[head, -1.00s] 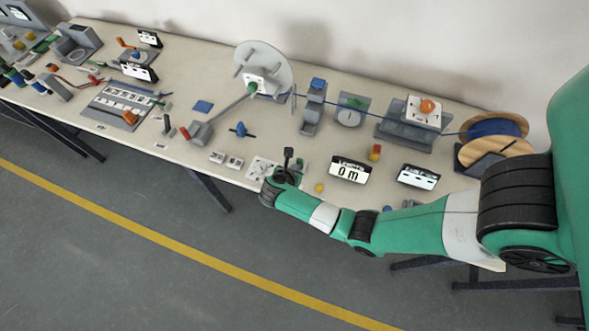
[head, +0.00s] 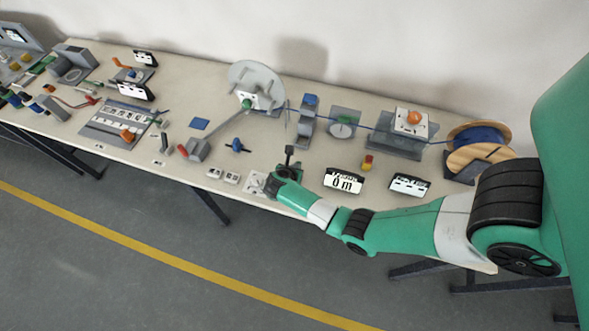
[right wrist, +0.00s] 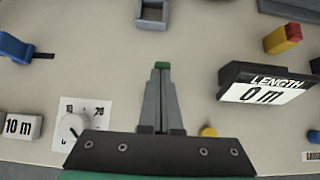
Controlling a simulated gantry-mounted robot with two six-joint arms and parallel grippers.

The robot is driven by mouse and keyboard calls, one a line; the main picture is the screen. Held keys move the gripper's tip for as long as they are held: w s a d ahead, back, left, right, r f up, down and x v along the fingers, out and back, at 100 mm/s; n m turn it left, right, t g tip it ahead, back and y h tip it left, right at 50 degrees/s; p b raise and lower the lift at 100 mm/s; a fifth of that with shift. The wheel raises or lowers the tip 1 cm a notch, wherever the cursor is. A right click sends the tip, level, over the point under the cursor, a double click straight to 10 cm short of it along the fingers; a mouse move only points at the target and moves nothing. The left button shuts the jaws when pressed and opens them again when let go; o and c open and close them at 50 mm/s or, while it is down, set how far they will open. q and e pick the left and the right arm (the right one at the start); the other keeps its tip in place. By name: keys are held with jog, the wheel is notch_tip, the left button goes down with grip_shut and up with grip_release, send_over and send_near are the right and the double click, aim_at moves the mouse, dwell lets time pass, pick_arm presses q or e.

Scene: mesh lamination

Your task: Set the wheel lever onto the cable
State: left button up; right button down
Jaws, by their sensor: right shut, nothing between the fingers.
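The blue cable (head: 377,128) runs along the back of the bench from the wooden spool to the grey reel side. A small grey stand with a round pale wheel and a green part (head: 343,124) sits along the cable line; I take it for the wheel lever, though its lever is too small to make out. My right gripper (head: 289,155) is above the front of the bench, left of and in front of that stand, clear of it. In the right wrist view its fingers (right wrist: 161,80) are shut and empty, with green at the tip. My left gripper is out of view.
A length display (head: 344,181) reading 0 m and a second display (head: 410,184) stand at the front right. A blue-topped grey guide (head: 306,122), grey reel (head: 257,85) and wooden spool (head: 480,150) stand farther back. A dial panel (right wrist: 84,121) lies near the gripper.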

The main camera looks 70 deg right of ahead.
jog(key=shift+s+d+f, duration=0.15)
jog(key=shift+s+f, duration=0.05)
jog(key=shift+f, duration=0.3)
jog(key=shift+r, duration=0.25)
notch_tip(320, 180, up, 12)
jog(key=p, duration=0.5)
jog(key=shift+w, duration=0.2)
